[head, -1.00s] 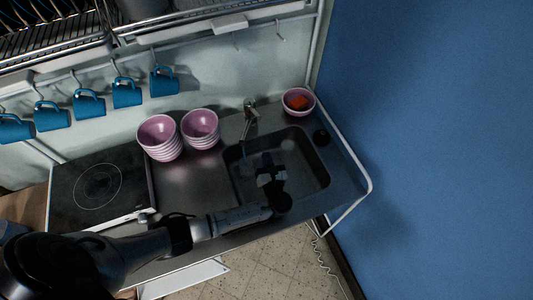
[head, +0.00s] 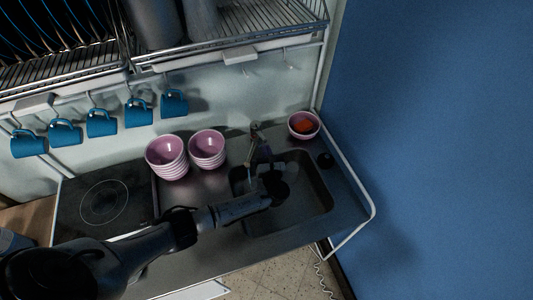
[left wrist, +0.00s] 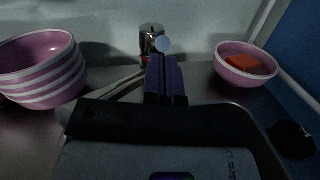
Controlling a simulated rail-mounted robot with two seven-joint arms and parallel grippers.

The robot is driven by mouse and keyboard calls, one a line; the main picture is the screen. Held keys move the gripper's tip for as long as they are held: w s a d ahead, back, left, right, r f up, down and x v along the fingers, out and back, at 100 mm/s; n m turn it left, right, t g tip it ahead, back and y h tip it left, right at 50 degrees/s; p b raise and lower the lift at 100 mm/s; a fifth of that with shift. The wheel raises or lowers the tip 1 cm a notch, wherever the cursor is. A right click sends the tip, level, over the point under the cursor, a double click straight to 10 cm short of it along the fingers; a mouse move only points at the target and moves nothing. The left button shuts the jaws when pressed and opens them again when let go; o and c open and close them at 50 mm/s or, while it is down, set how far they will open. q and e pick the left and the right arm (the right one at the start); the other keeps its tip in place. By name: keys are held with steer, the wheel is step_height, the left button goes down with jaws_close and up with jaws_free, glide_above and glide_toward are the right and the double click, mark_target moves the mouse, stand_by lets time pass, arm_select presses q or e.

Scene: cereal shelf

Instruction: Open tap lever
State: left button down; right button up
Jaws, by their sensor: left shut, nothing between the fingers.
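The metal tap (head: 254,128) stands at the back edge of the sink, against the wall. In the left wrist view the tap (left wrist: 148,36) is straight ahead, with a pale round knob (left wrist: 163,44) at its front and a spout running down to the left. My left gripper (head: 262,155) is over the sink, just in front of the tap. Its purple fingers (left wrist: 161,68) are together and empty, with their tips just below the knob in the picture. I cannot tell whether they touch it. My right gripper is not in view.
The sink (head: 318,205) lies under my left arm. Two stacks of pink bowls (head: 167,158) (head: 207,149) stand left of the tap. A pink bowl with an orange thing (head: 304,124) is at right. Blue mugs (head: 102,122) hang under the rack (head: 225,42). A dark stove (head: 103,200) is at left.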

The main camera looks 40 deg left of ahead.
arm_select(q)
steer(key=r+p, duration=0.1)
steer(key=p, duration=0.1)
steer(key=r+g+h+p, duration=0.1)
steer(key=p, duration=0.1)
steer(key=shift+w+a, duration=0.15)
steer(key=shift+a, duration=0.1)
steer(key=shift+f, duration=0.1)
stand_by(0.4)
